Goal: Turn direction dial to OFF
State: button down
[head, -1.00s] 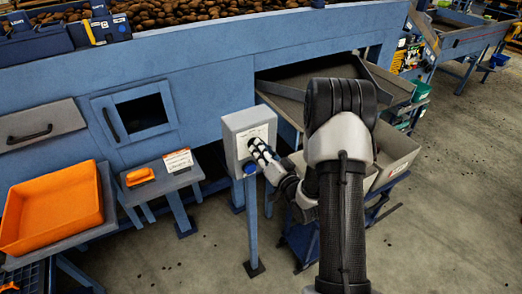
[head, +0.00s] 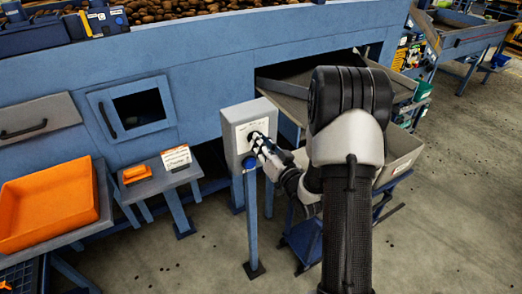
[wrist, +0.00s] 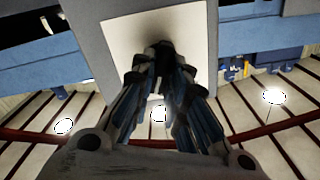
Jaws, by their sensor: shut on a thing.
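The grey control box (head: 234,122) stands on a blue post in the middle of the head view, with a pale plate (wrist: 118,32) on its face. The direction dial (wrist: 161,46) is a small dark knob on that plate, at the upper middle of the wrist view. My gripper (wrist: 160,64) has its two dark fingers closed around the dial, one on each side. In the head view my gripper (head: 256,142) meets the plate from the right and covers the dial. The dial's pointer and labels cannot be read.
A small table (head: 160,182) with an orange item and a sign stands left of the box, and an orange tray (head: 50,205) farther left. A cart (head: 310,240) stands behind my arm at right.

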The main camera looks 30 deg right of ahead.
jog(key=shift+a+f+n+b, duration=0.1)
jog(key=shift+n+b, duration=2.2)
jog(key=shift+b, duration=0.5)
jog(key=c, duration=1.6)
grip_release()
jog(key=shift+s, duration=0.1)
jog(key=s, duration=0.7)
jog(key=shift+s, duration=0.2)
